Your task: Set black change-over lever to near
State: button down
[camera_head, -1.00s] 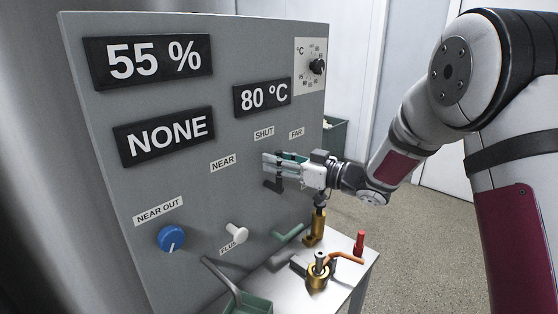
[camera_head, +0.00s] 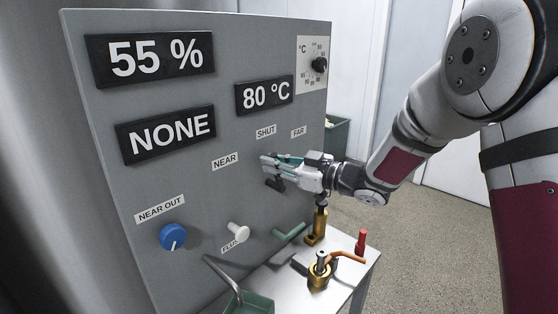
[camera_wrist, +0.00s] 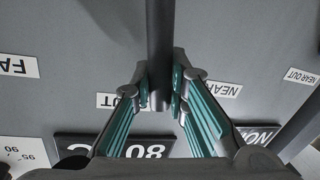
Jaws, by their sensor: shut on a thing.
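The black change-over lever (camera_wrist: 160,45) shows in the wrist view as a dark bar running from the top edge down between my fingertips. My gripper (camera_wrist: 160,95) is shut on it, with a green-lined finger on each side. In the head view my gripper (camera_head: 270,170) is at the panel, below the SHUT label (camera_head: 265,131) and between the NEAR label (camera_head: 225,161) and the FAR label (camera_head: 299,132). Most of the lever is hidden there behind the fingers; a dark piece shows just below them.
The grey panel (camera_head: 240,45) carries displays reading 55 %, NONE and 80 °C. A blue knob (camera_head: 172,236), a white knob (camera_head: 238,232) and a green handle (camera_head: 289,233) stick out below. Brass fittings (camera_head: 318,272) and a red-topped piece (camera_head: 361,242) stand on the metal table.

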jog(key=s+n, duration=0.1)
jog(key=s+a+f+n+b, duration=0.1)
jog(key=n, duration=0.1)
jog(key=shift+a+h, duration=0.25)
jog(key=shift+h, duration=0.15)
jog(key=shift+s+a+f+n+h+b, duration=0.15)
jog(key=shift+s+a+f+n+b, duration=0.2)
jog(key=shift+n, duration=0.3)
jog(key=shift+s+a+f+n+h+b, duration=0.15)
jog(key=shift+s+f+n+b, duration=0.25)
jog(key=shift+n, duration=0.25)
jog(key=c, duration=1.5)
grip_release()
jog(key=shift+c, duration=0.2)
jog(key=v, duration=1.2)
jog(key=shift+f, duration=0.1)
